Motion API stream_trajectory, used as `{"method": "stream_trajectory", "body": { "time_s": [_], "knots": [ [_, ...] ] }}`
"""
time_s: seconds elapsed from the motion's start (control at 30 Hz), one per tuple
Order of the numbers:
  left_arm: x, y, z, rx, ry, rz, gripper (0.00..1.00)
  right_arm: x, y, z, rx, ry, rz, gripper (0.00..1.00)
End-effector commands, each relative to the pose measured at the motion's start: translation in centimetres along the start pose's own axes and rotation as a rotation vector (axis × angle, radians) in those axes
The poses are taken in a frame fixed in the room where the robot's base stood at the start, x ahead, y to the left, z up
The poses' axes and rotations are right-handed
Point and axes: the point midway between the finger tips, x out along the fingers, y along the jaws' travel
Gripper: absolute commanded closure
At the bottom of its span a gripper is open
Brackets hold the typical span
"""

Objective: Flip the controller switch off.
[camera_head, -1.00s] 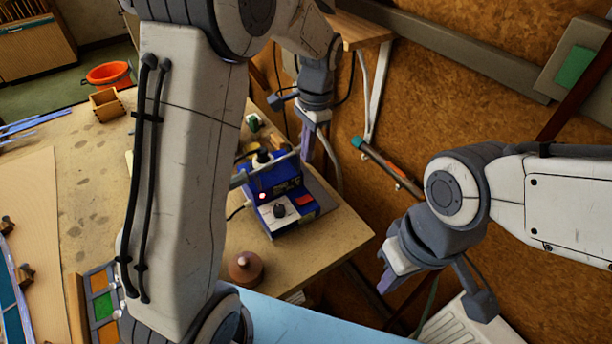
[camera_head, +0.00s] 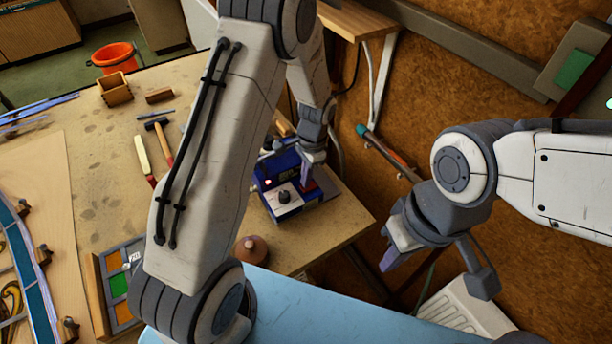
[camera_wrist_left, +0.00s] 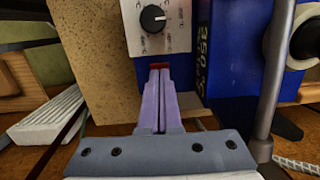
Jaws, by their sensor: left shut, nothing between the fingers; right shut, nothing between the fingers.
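The controller (camera_head: 268,205) is a blue box with a pale panel and a black knob (camera_head: 284,197), standing near the bench's right edge. A small red light (camera_head: 268,183) glows on it. In the left wrist view the knob (camera_wrist_left: 153,18) is at the top, and the red switch (camera_wrist_left: 159,66) shows just beyond my fingertips. My left gripper (camera_head: 307,178) is shut and empty over the controller's right part, its tips at the switch; I cannot tell whether they touch. The switch's tilt is hidden. My right gripper (camera_head: 386,264) is shut and empty, off the bench to the right.
A metal post (camera_wrist_left: 273,75) stands close to the right of my left fingers in the wrist view. A brown rounded object (camera_head: 251,250) sits in front of the controller. A hammer (camera_head: 163,145) and wooden box (camera_head: 115,91) lie farther left on the bench.

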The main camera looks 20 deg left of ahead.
Motion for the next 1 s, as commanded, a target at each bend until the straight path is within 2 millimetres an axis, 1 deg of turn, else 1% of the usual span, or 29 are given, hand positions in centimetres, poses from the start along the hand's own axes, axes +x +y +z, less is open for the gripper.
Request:
{"method": "stream_trajectory", "body": {
  "time_s": [0.13,0.4,0.47,0.53,0.6,0.83,1.0],
  "knots": [
    [0.6,0.0,0.0,0.000,-0.001,0.001,1.00,-0.2,0.0,0.0,-0.001,0.000,0.000,1.00],
    [0.7,0.0,0.0,0.001,0.000,0.000,1.00,-0.2,0.0,0.0,-0.001,0.000,0.000,1.00],
    [0.8,0.0,0.0,0.000,0.000,0.000,1.00,-0.1,0.0,0.0,-0.001,0.000,0.000,1.00],
    [1.5,0.0,0.1,0.000,-0.001,0.000,1.00,0.4,0.0,0.0,0.000,0.000,0.000,1.00],
    [1.1,0.0,0.1,0.001,0.000,-0.001,1.00,0.1,0.0,0.0,0.000,0.000,0.000,1.00],
    [1.1,0.0,0.0,0.001,0.000,0.000,1.00,0.1,0.0,0.0,0.000,0.000,0.000,1.00],
    [0.9,0.0,-0.7,0.002,0.002,-0.001,1.00,-0.1,0.0,0.0,0.000,0.000,0.000,1.00]
  ]
}}
